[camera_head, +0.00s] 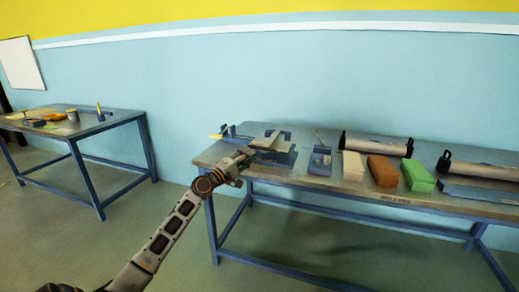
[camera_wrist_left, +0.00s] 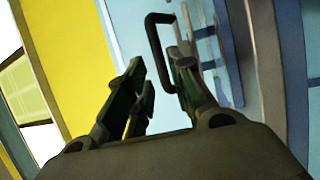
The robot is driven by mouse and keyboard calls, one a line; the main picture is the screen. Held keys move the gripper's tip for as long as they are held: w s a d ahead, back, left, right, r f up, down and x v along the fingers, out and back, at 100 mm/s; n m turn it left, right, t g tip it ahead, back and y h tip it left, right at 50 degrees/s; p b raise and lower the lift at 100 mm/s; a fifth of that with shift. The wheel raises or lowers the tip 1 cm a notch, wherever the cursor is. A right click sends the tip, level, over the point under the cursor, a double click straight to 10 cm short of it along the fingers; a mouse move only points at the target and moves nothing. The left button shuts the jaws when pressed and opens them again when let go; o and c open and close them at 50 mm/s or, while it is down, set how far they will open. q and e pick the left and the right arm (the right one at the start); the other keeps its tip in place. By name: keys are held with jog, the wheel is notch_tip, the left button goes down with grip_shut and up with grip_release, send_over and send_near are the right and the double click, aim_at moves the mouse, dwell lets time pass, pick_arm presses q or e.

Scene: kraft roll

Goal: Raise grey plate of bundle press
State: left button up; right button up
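The bundle press (camera_head: 284,159) stands at the left end of the long workbench, with blue parts and a flat grey plate (camera_head: 266,142) on top. My left gripper (camera_head: 246,158) is at the front left of the press, close to the plate. In the left wrist view the two dark fingers (camera_wrist_left: 158,70) stand apart with nothing held between them. A dark U-shaped handle (camera_wrist_left: 151,28) shows just beyond the fingertips, nearer the right finger; I cannot tell whether they touch. The gripper hides part of the press in the head view. My right gripper is not in view.
Right of the press on the workbench (camera_head: 463,207) are a small blue device (camera_head: 320,160), cream (camera_head: 353,166), brown (camera_head: 383,171) and green (camera_head: 417,177) stacks, and paper rolls (camera_head: 376,144) behind. A second table (camera_head: 88,122) stands at the left. The floor between is clear.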

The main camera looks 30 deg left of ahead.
aim_at(260, 148)
pick_arm(q)
jog(key=shift+x, duration=3.65)
jog(key=shift+c, duration=0.5)
grip_shut()
